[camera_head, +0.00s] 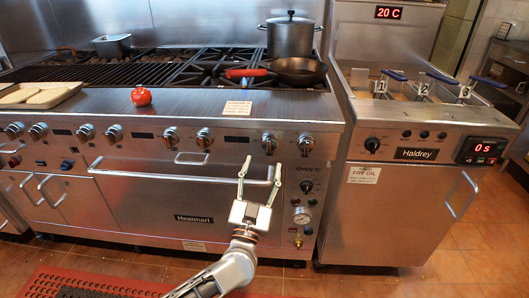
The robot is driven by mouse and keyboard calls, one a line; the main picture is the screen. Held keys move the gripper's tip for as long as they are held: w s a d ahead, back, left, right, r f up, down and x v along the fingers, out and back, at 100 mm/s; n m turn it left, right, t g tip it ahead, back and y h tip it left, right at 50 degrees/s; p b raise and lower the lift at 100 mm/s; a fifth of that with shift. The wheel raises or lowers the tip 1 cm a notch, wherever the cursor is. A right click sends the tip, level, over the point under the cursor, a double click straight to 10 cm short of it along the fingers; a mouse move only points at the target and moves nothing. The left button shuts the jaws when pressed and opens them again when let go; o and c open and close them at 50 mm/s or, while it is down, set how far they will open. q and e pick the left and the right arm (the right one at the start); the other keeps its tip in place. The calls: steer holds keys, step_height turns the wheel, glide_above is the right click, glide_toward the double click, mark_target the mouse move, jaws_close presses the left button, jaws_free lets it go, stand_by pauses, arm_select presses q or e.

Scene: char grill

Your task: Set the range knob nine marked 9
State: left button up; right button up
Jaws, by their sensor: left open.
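The range (150,190) is a wide steel unit with a row of dark and silver knobs along its front. Knobs show at the right end (305,144), to its left (269,144) and near the middle (204,138). A separate oven knob (306,186) sits lower, on the right panel. I cannot read a 9 on any knob, so which one is knob nine is unclear. My left gripper (262,168) is open and empty in front of the oven door, below the right-hand knobs, with its fingers pointing up. My right gripper is not in view.
The oven door handle (150,175) runs behind my left gripper. A red tomato (141,96), a tray (40,96), a frying pan (298,70) and a pot (290,38) are on top. A Haldrey fryer (400,190) stands at the right.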

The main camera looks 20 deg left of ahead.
mark_target(268, 150)
arm_select(q)
steer(key=shift+b+x, duration=0.5)
steer(key=shift+x, duration=2.65)
steer(key=shift+d, duration=0.1)
steer(key=c, duration=1.1)
